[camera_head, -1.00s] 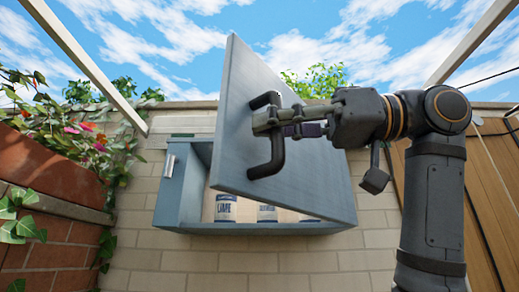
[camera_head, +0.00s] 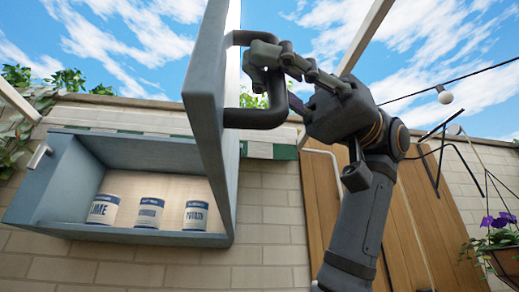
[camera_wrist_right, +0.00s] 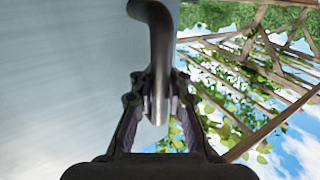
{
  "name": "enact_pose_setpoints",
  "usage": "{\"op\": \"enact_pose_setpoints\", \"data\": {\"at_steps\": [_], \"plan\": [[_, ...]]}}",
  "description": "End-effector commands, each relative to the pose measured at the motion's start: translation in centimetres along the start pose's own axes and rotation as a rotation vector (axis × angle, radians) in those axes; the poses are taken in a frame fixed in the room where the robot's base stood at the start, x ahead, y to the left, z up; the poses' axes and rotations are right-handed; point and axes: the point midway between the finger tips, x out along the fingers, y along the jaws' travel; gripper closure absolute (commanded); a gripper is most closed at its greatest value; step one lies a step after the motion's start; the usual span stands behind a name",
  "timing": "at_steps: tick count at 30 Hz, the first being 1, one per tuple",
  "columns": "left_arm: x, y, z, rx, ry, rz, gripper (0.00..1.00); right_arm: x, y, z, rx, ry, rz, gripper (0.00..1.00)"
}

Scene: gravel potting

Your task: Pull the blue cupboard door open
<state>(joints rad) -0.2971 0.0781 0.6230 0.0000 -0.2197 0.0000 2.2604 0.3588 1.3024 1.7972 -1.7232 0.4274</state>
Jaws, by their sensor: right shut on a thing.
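The blue cupboard (camera_head: 50,200) hangs on the brick wall at the left of the head view. Its blue door (camera_head: 206,110) is swung wide open, hinged at the right side, and seen nearly edge-on. A dark bar handle (camera_head: 262,117) stands out from the door's outer face. My right gripper (camera_head: 262,72) is shut on the handle's upright bar. In the right wrist view the fingers (camera_wrist_right: 160,95) close around the handle (camera_wrist_right: 159,50), with the door face (camera_wrist_right: 70,90) to the left. My left gripper is not in view.
Several labelled tins, among them a lime tin (camera_head: 103,210) and a potash tin (camera_head: 196,215), stand inside the cupboard. A wooden gate (camera_head: 400,230) and a hanging purple flower pot (camera_head: 500,245) are at the right. A light bulb (camera_head: 445,96) hangs from a cable.

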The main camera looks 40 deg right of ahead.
Motion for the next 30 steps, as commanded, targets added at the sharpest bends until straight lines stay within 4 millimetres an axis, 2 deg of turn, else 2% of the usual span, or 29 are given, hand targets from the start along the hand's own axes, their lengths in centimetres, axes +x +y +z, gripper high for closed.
{"op": "enact_pose_setpoints", "data": {"at_steps": [12, 13, 18, 27, 30], "plan": [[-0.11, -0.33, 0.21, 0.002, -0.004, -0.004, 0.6, -0.14, 0.12, -0.46, 0.007, 0.014, 0.002, 1.0], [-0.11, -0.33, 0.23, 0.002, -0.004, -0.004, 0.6, -0.14, 0.13, -0.46, 0.007, 0.014, 0.002, 0.85], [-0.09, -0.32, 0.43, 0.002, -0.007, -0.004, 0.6, -0.11, 0.06, -0.33, 0.005, 0.01, 0.0, 0.62], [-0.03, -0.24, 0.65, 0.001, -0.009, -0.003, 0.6, -0.14, -0.02, -0.18, 0.003, 0.006, -0.001, 0.61], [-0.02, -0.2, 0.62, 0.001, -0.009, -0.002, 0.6, -1.03, 0.0, -0.18, 0.004, 0.007, 0.001, 0.61]]}}
